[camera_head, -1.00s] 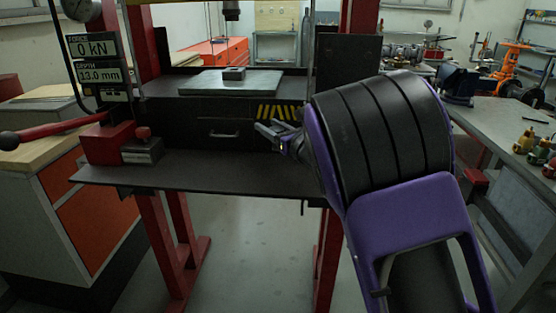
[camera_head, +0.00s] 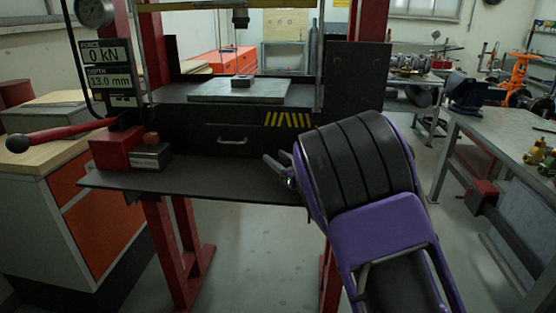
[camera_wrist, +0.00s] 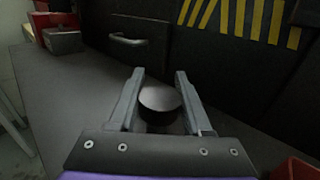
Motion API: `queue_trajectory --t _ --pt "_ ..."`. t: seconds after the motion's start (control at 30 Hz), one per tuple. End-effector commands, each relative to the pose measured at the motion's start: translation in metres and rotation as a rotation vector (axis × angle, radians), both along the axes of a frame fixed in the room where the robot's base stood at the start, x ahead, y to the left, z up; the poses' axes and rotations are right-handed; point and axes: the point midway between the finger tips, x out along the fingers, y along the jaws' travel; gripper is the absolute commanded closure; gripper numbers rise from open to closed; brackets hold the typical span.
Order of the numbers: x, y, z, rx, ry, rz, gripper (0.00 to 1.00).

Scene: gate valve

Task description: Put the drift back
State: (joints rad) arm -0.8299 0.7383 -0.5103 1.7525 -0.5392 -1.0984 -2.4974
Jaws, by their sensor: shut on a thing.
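A dark round-topped cylinder (camera_wrist: 160,100), which looks like the drift, stands between my fingers in the wrist view. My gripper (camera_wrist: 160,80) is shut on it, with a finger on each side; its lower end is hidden. In the head view my gripper (camera_head: 277,171) is over the right part of the press's dark front shelf (camera_head: 205,185), and the held piece cannot be made out there. Whether the piece touches the shelf is unclear.
A drawer (camera_head: 225,142) and yellow stripes (camera_head: 288,119) face the shelf. A metal block (camera_head: 151,157) and the red pump (camera_head: 117,148) stand at the shelf's left. The shelf's middle is clear.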

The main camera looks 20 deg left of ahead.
Motion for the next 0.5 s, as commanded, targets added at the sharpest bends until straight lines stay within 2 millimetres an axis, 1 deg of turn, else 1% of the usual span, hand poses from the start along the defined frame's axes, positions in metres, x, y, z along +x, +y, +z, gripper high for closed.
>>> queue_trajectory --t 0.03,0.17,0.2,0.5 --pt "0.0001 0.0001 0.0001 0.000 0.000 0.000 0.46" --pt "0.0001 0.0001 0.0002 0.000 0.000 0.000 0.22" --pt "0.0001 0.0001 0.0002 0.000 0.000 0.000 0.21" --pt "0.0001 0.0001 0.0018 0.000 0.000 0.000 0.21"
